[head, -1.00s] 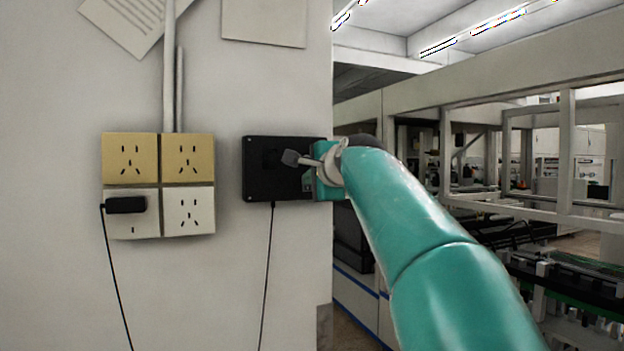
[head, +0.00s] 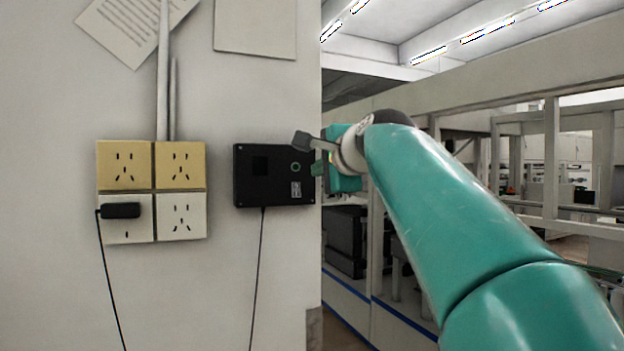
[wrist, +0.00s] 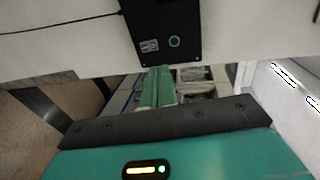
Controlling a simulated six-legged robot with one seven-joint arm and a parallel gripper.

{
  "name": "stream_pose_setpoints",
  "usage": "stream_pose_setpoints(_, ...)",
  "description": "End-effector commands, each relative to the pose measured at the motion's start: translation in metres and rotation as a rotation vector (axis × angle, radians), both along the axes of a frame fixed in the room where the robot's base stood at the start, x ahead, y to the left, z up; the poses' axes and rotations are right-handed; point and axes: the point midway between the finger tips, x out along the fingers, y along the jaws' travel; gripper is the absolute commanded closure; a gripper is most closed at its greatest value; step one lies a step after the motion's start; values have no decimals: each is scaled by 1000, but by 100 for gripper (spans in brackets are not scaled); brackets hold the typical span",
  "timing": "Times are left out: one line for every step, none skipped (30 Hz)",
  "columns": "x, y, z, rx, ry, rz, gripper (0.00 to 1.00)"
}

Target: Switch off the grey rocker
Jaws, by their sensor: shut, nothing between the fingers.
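A black box (head: 245,190) is mounted on the pale wall near its right edge. My gripper (head: 302,141) is shut and empty. In the head view its grey tip overlaps the box's upper right edge; contact cannot be told.
Left of the box is a socket block with two yellow sockets (head: 181,164) and two white ones (head: 181,214). A black plug (head: 121,211) sits in the lower left socket. Cables hang from plug and box. Right of the wall edge is a workshop with frames.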

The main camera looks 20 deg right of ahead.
Motion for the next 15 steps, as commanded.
stream_pose_setpoints(-8, 0, 5, -1, -2, -1, 100)
stream_pose_setpoints(-11, 0, 6, -1, -2, 0, 100)
stream_pose_setpoints(-15, 0, 8, -1, -3, -1, 100)
stream_pose_setpoints(-18, 0, 9, -1, -3, 0, 100)
stream_pose_setpoints(-19, 0, 10, -1, -2, 0, 100)
stream_pose_setpoints(-21, 0, 10, 0, -1, 0, 100)
stream_pose_setpoints(-22, 0, 11, 0, -1, 0, 100)
stream_pose_setpoints(-23, 0, 11, 0, 0, 0, 100)
stream_pose_setpoints(-23, 0, 11, 0, 0, 0, 100)
stream_pose_setpoints(-23, 0, 11, -1, 0, 0, 100)
stream_pose_setpoints(-24, 0, 11, -1, 0, 0, 100)
stream_pose_setpoints(-24, 1, 11, -1, 0, 0, 100)
stream_pose_setpoints(-24, 1, 11, -1, 0, 0, 100)
stream_pose_setpoints(-24, 1, 11, -1, -1, 0, 100)
stream_pose_setpoints(-24, 1, 11, -1, -1, 0, 100)
